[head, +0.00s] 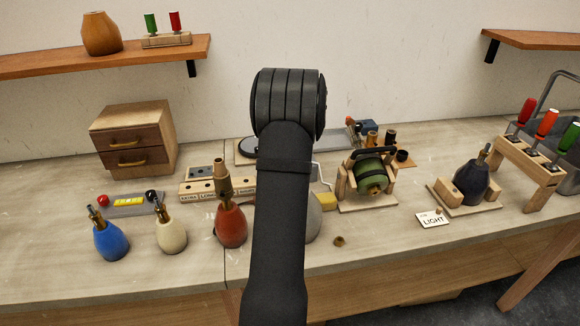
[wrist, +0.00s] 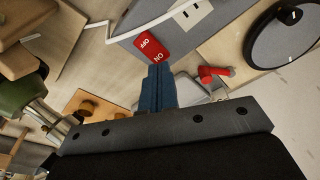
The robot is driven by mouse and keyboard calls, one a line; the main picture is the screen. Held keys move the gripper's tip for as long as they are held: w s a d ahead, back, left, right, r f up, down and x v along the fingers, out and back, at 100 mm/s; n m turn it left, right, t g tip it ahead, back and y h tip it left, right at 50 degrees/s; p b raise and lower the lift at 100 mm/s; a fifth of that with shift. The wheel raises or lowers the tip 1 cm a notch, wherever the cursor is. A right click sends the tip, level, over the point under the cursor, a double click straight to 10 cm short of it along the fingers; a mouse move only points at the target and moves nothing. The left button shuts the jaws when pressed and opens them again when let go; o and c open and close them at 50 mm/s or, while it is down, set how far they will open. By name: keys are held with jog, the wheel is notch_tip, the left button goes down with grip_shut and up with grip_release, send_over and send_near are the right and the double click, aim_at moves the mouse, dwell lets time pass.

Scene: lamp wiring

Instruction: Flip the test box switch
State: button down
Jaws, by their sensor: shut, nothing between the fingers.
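The test box (wrist: 205,32) shows in the wrist view as a grey box with a socket on its top. Its red rocker switch (wrist: 152,47) carries the words ON and OFF. My gripper (wrist: 155,69) is shut and empty, with its blue-grey fingertips right beside the ON end of the switch. I cannot tell whether they touch it. In the head view my own arm stands in front of the box and gripper, so both are hidden there.
A white cable (wrist: 125,32) runs by the box.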

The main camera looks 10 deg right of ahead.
jog(key=shift+f, duration=0.95)
dwell(0.5)
jog(key=shift+r, duration=3.55)
notch_tip(320, 180, down, 7)
jog(key=shift+f, duration=0.1)
jog(key=shift+r, duration=4.3)
jog(key=s+d+r+m, duration=0.1)
jog(key=s+d+m, duration=0.1)
jog(key=d, duration=0.3)
jog(key=s+d+r+m, duration=0.1)
jog(key=s+d+m, duration=0.2)
jog(key=s+d, duration=0.2)
jog(key=s+d+r+m+h, duration=0.1)
jog(key=s+d+m, duration=0.1)
jog(key=s+d, duration=0.2)
jog(key=shift+s+d+m+g, duration=0.2)
jog(key=shift+d+m+g, duration=0.1)
jog(key=shift+d+m, duration=0.15)
